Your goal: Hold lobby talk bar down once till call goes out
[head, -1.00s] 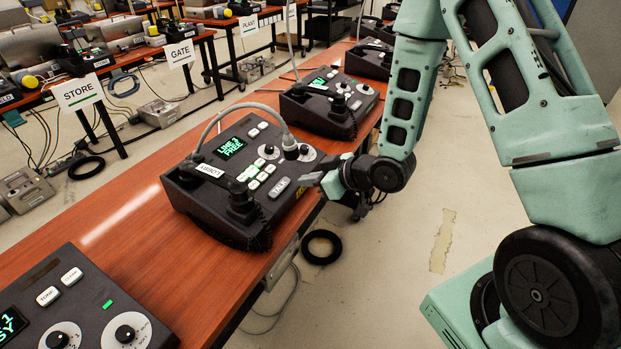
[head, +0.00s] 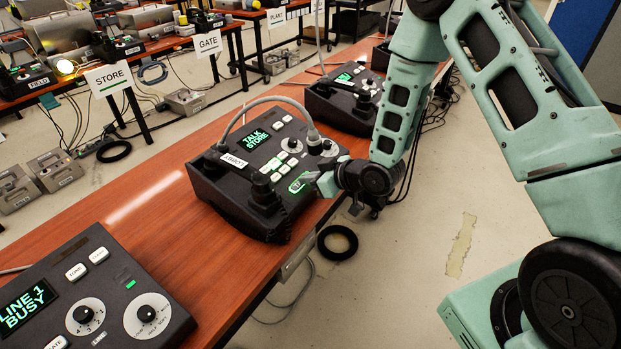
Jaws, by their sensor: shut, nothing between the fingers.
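The lobby phone (head: 228,205) is a black desk console with a "LOBBY" label, on the wooden table. Its screen (head: 257,140) reads "TALK STORE" in green. Its talk bar (head: 299,183) is lit green and partly hidden by my gripper. My gripper (head: 318,184) is shut and empty, its tip at the talk bar and seemingly pressing it.
Another console (head: 85,300) at front left reads "LINE 1 BUSY". A further console (head: 343,97) stands behind the lobby phone. The wooden table (head: 150,215) is bare between the consoles.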

